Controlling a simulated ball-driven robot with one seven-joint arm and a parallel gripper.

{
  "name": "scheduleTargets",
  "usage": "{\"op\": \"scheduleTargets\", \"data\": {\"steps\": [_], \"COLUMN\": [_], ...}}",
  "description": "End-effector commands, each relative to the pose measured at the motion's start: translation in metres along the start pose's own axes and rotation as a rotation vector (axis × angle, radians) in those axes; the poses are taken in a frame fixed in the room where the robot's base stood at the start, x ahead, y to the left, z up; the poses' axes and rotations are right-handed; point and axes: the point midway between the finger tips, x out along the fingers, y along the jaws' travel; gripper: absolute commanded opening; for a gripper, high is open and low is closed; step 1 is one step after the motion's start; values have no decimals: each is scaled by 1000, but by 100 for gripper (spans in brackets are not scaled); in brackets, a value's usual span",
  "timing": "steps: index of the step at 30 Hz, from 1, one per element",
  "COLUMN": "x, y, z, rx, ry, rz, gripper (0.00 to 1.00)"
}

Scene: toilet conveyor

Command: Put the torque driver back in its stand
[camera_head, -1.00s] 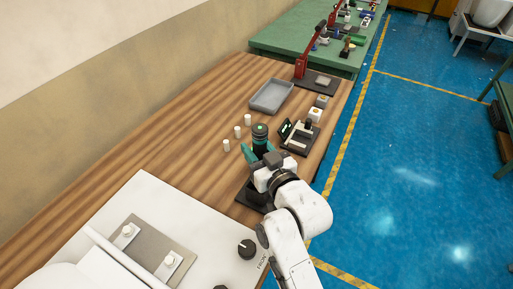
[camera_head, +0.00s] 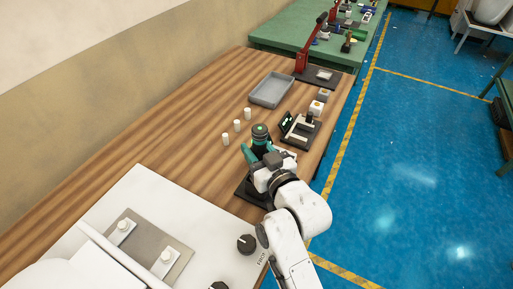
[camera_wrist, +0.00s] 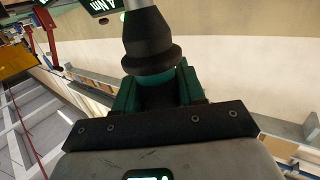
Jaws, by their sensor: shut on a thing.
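The torque driver (camera_head: 260,132), dark with a green ring at its top, is upright between the teal fingers of my gripper (camera_head: 261,152). The black stand (camera_head: 250,190) is on the wooden bench below and partly behind my gripper. The driver's lower end is hidden by my gripper, so I cannot tell whether it touches the stand.
Several small white cylinders (camera_head: 237,126) stand left of the driver. A black fixture with a small screen (camera_head: 299,128) is to its right, and a grey tray (camera_head: 271,90) lies behind. A white panel with a black knob (camera_head: 246,243) is in front. The bench's right edge is close.

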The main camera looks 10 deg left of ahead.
Motion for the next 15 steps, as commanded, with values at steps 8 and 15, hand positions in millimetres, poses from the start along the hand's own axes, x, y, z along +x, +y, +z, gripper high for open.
{"op": "scheduleTargets", "data": {"steps": [8,15], "x": [1,2], "y": [0,0], "z": [9,18], "rx": [-1,-1], "ry": [4,4], "rz": [0,0], "gripper": [0,0]}}
